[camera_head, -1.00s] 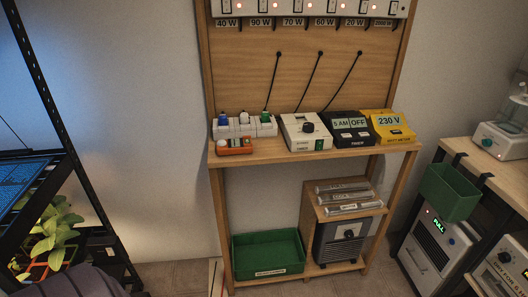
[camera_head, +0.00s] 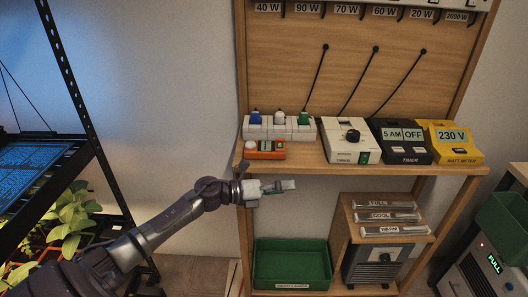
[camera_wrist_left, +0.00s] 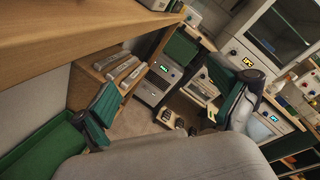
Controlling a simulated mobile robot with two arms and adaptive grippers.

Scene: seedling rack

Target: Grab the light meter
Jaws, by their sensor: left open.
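The light meter (camera_head: 265,150) looks to be the small orange device with a white dome at its left end. It lies near the front left edge of the shelf top (camera_head: 310,165) in the head view. My left gripper (camera_head: 279,186) is just in front of and below that edge, apart from the meter. In the left wrist view its two green-padded fingers (camera_wrist_left: 165,90) stand wide apart with nothing between them. The meter does not show in the left wrist view. My right gripper is in neither view.
A white socket strip (camera_head: 279,129) stands right behind the meter. A white timer (camera_head: 350,140), a black timer (camera_head: 401,142) and a yellow watt meter (camera_head: 451,142) stand to the right. A green bin (camera_head: 291,265) is below. The plant rack (camera_head: 90,130) is at the left.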

